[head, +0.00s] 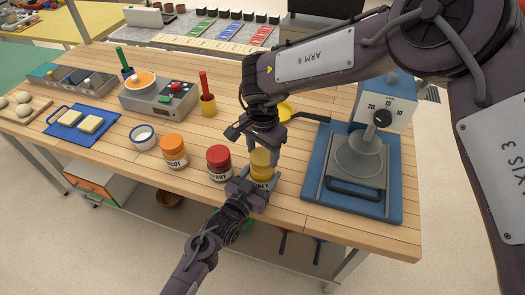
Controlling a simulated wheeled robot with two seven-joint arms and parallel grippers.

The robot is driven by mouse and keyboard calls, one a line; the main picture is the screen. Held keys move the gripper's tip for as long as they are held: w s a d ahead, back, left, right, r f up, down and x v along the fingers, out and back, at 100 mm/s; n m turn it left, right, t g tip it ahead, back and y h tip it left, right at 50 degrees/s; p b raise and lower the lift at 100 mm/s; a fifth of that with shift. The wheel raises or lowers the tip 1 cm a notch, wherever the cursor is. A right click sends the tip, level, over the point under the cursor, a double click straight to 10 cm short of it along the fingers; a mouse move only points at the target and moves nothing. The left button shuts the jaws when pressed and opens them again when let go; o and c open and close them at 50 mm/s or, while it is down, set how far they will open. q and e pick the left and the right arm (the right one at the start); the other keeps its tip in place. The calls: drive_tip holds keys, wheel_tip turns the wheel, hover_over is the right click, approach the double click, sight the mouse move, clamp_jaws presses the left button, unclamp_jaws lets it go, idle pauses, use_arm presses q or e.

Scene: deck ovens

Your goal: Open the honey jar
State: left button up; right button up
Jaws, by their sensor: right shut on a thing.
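The honey jar (262,184) stands near the front edge of the wooden counter, with a yellow lid (261,158) at its top. My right gripper (264,147) comes down from above and is shut on the lid. I cannot tell whether the lid still sits on the jar's rim. My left gripper (248,190) reaches in low from the front, with its fingers at the jar's body. Its fingers partly hide the jar and its label, and I cannot tell whether they press on the glass.
A red-lidded jar (219,163) and an orange-lidded jar (174,151) stand to the left. A blue-based press (358,165) stands to the right. The wooden counter (310,213) is bare at front right.

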sight(263, 156)
use_arm(q)
drive_tip(key=shift+f, duration=0.1)
use_arm(e)
drive_tip(key=shift+r, duration=0.1)
drive_tip(key=shift+r, duration=1.9)
use_arm(q)
drive_tip(key=o, duration=2)
drive_tip(key=shift+c, duration=0.2)
drive_tip(key=shift+s, duration=0.1)
